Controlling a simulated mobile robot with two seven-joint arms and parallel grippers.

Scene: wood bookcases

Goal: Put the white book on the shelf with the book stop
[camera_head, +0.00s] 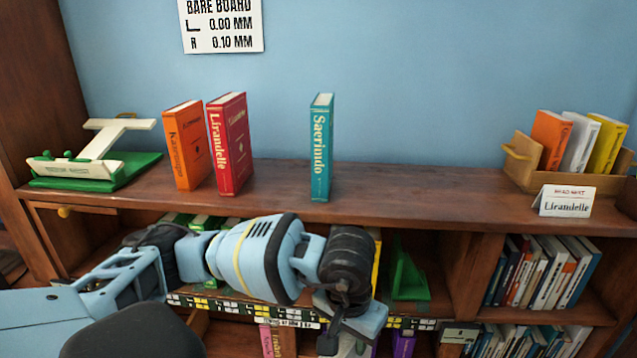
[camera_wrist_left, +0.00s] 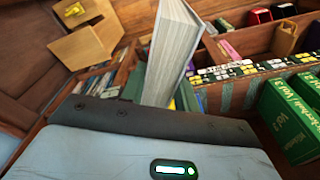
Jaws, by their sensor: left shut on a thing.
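My left gripper (camera_head: 342,328) reaches in from the left, in front of the middle shelf opening, pointing down and forward. In the left wrist view a pale white-grey book (camera_wrist_left: 172,55) stands up just beyond the gripper body, its page edges showing. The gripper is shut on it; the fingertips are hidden. In the head view I cannot make out this book clearly behind the arm. A green book stop (camera_head: 406,272) stands in the middle shelf compartment, right of my gripper. My right gripper is not in view.
On the top board stand an orange book (camera_head: 188,146), a red book (camera_head: 230,145) and a teal book (camera_head: 321,148). A green-and-white stand (camera_head: 98,160) is at left. A wooden crate (camera_head: 520,165) of books and a sign card (camera_head: 566,200) are at right. Green books (camera_wrist_left: 292,115) stand nearby.

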